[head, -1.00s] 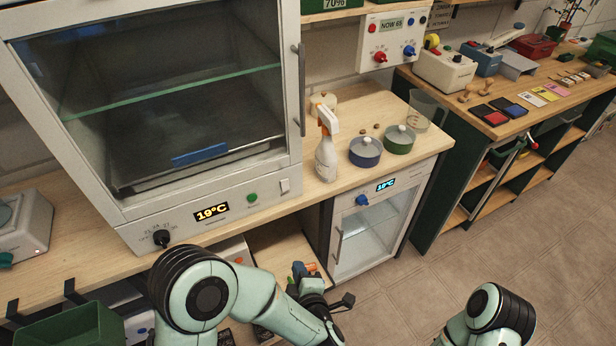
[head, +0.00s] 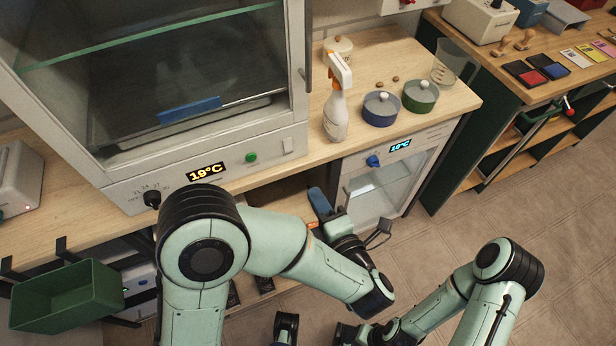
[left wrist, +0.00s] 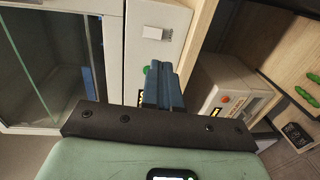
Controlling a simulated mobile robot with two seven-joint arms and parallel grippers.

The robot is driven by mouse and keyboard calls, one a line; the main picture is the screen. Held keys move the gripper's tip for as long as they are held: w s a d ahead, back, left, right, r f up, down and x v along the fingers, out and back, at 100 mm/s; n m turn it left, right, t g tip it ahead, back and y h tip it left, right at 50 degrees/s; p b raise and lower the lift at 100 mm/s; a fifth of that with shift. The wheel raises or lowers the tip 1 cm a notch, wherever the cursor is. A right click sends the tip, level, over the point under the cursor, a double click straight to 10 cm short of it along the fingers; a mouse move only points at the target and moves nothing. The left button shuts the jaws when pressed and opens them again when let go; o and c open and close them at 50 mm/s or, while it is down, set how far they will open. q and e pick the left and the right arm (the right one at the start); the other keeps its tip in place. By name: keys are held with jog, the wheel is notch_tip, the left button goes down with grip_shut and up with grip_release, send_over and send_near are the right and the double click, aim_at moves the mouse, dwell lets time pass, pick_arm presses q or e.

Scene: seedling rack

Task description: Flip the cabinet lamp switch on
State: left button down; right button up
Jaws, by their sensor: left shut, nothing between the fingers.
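The glass-fronted cabinet (head: 150,80) stands on the bench at left. Its front panel has a small white rocker switch (head: 288,146), right of a green button (head: 251,157); I cannot tell which way the switch is tipped. My left gripper (head: 319,202) is below and to the right of the switch, in front of the bench edge. In the left wrist view its blue fingers (left wrist: 162,85) are shut and empty, apart from the switch (left wrist: 153,33), which shows beyond their tips. My right gripper (head: 345,335) is partly visible at the bottom edge; its fingers are unclear.
A spray bottle (head: 337,105), a blue pot (head: 380,108) and a green pot (head: 420,96) stand right of the cabinet. A small glass-door cooler (head: 385,185) sits below the bench. A green bin (head: 68,295) is at lower left. The floor at right is clear.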

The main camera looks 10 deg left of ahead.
aim_at(290, 150)
pick_arm(q)
jog(key=p+x, duration=0.2)
jog(key=x, duration=1.1)
pick_arm(e)
notch_tip(290, 150, up, 2)
pick_arm(q)
jog(key=shift+w+a+f+b, duration=0.15)
jog(key=shift+b, duration=0.15)
pick_arm(e)
jog(key=shift+f, duration=0.3)
jog(key=shift+s, duration=0.1)
